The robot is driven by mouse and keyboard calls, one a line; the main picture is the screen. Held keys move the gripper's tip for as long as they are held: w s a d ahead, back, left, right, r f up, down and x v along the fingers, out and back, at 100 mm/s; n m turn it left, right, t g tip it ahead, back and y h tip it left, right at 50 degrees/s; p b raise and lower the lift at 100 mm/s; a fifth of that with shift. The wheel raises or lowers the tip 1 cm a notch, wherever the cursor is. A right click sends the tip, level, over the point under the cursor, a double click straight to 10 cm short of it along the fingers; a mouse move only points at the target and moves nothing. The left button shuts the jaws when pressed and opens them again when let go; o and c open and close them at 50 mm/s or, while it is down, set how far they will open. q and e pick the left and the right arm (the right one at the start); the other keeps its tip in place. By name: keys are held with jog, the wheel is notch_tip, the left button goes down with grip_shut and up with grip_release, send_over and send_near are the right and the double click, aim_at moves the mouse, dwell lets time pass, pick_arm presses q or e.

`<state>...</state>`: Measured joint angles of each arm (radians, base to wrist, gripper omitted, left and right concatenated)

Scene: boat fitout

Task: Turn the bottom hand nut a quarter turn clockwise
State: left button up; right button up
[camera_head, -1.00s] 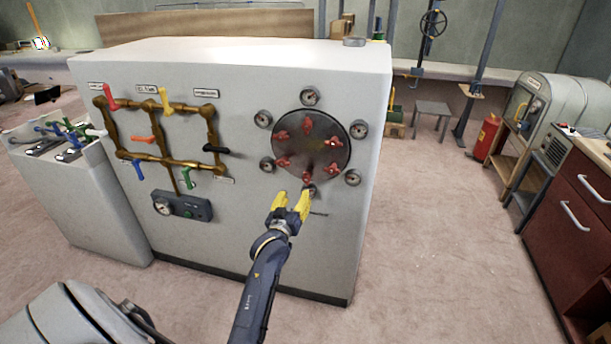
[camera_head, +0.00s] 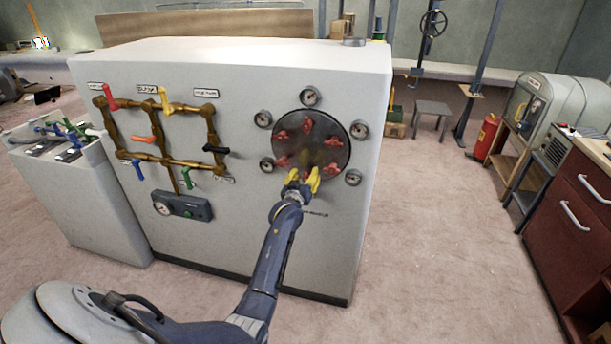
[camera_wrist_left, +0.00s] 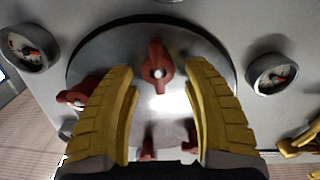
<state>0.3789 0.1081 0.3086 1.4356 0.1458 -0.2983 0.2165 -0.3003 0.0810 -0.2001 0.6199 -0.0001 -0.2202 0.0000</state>
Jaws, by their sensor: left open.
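The round grey disc (camera_head: 342,146) on the front of the white cabinet carries several red hand nuts. The bottom hand nut is largely hidden behind my left gripper (camera_head: 303,178) in the head view. In the left wrist view, which looks turned upside down, a red hand nut (camera_wrist_left: 157,65) stands between and just beyond the two yellow fingertips. Its wings run roughly up and down in that picture. My left gripper also shows there (camera_wrist_left: 162,90); it is open, with a gap to the nut on both sides. My right gripper is not seen.
Several round gauges (camera_head: 311,96) ring the disc. Brass pipes (camera_head: 150,160) with coloured lever handles are on the left of the cabinet (camera_head: 240,235). Other red nuts, such as the upper one (camera_head: 308,118), sit close around. Open floor lies to the right.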

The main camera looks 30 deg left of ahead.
pick_arm(q)
jog(key=shift+w, duration=0.1)
jog(key=shift+c, duration=0.2)
grip_shut()
jog(key=shift+d+m, duration=0.2)
jog(key=shift+m, duration=1.5)
jog(key=shift+o, duration=0.2)
grip_release()
jog(key=shift+w, duration=0.1)
jog(key=v, duration=1.2)
